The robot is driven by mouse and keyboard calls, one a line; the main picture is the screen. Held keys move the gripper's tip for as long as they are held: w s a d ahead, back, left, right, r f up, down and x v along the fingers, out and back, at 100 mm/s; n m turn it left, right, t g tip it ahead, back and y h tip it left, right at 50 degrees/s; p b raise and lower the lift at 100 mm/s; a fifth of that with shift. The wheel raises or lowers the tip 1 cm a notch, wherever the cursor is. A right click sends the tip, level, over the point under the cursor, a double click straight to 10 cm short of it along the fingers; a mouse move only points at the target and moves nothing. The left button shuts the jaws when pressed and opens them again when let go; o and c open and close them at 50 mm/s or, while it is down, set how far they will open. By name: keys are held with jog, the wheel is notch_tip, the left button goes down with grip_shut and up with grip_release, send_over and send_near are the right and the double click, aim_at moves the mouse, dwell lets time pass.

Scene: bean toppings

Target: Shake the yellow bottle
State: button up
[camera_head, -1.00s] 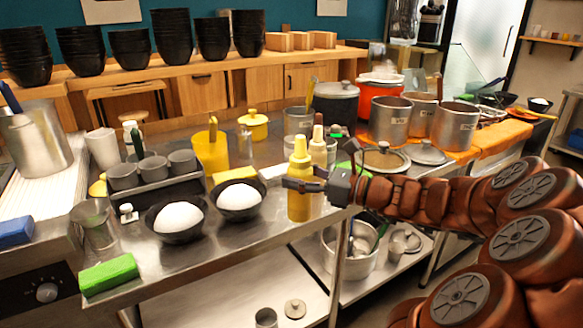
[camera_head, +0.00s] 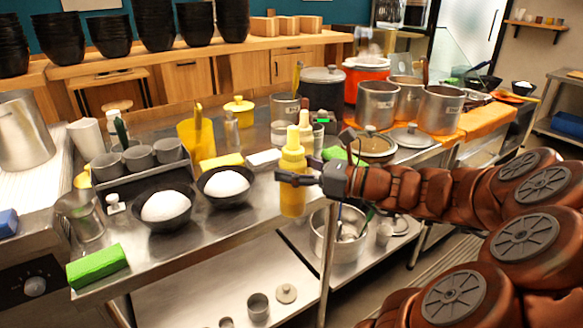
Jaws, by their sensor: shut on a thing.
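The yellow bottle (camera_head: 292,201) is upright at the right front corner of the steel counter, its yellow nozzle cap pointing up. My gripper (camera_head: 292,178) reaches in from the right and is shut on the bottle's upper body. Whether the bottle's base touches the counter is hard to tell. A second bottle with a pale tip (camera_head: 305,133) stands just behind it, partly hidden.
A green block (camera_head: 97,266) lies at the front left edge. Metal pots (camera_head: 377,104) stand behind on the right.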

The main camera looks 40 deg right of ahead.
aim_at(291, 127)
jog(key=shift+r+p, duration=2.1)
jog(key=shift+p, duration=0.15)
jog(key=shift+c, duration=0.3)
jog(key=shift+f, duration=0.1)
jog(key=shift+a+r, duration=0.1)
jog(key=shift+r, duration=2.9)
jog(key=shift+f, duration=3.05)
notch_tip(291, 127, up, 6)
jog(key=shift+r, duration=0.25)
notch_tip(291, 127, down, 7)
jog(key=shift+r, duration=0.3)
